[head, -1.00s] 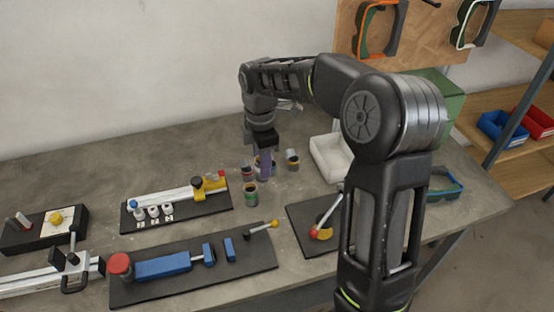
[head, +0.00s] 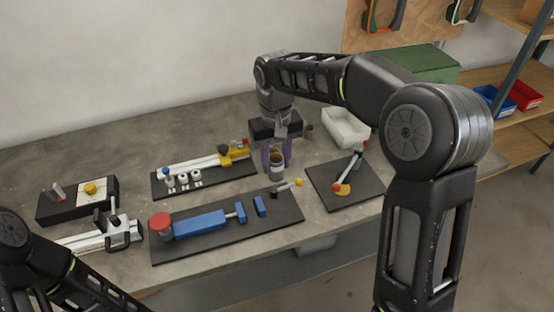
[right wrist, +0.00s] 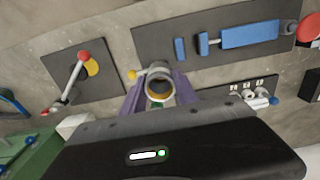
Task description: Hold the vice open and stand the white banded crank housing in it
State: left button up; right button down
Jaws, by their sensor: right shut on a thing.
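My right gripper (head: 277,158) points down over the bench with its purple fingers shut on a dark grey cylindrical crank housing (head: 277,168). In the right wrist view the housing (right wrist: 158,73) sits between the fingers, its open round end facing the camera. Its band colour is hard to tell, and I cannot tell whether it is clear of the bench. The blue vice (head: 200,224) lies on a black board in front, with a red knob (head: 160,222) at its left and a gap between its two small blue jaws (head: 240,212). My left gripper is out of view.
A yellow-ball lever (head: 298,183) stands at the vice board's right end. A rail fixture with white rings (head: 183,179) lies behind the vice. A red-ball lever board (head: 330,200) and white bin (head: 345,128) are at the right. Another housing (head: 309,131) shows behind the gripper.

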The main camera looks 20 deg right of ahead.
jog(key=shift+a, duration=0.1)
dwell(0.3)
jog(key=n, duration=0.1)
jog(key=a+n, duration=0.1)
jog(key=shift+s+a+f+n, duration=0.15)
jog(key=shift+f+n, duration=0.1)
jog(key=shift+n, duration=0.15)
jog(key=a+f+n, duration=0.2)
jog(key=n, duration=0.3)
jog(key=a+f+n, duration=0.1)
jog(key=a+n, duration=0.2)
jog(key=n, duration=0.2)
jog(key=s+a+f+n, duration=0.1)
jog(key=a+f+n, duration=0.1)
jog(key=n, duration=0.3)
jog(key=shift+a+f, duration=0.3)
jog(key=shift+a, duration=0.15)
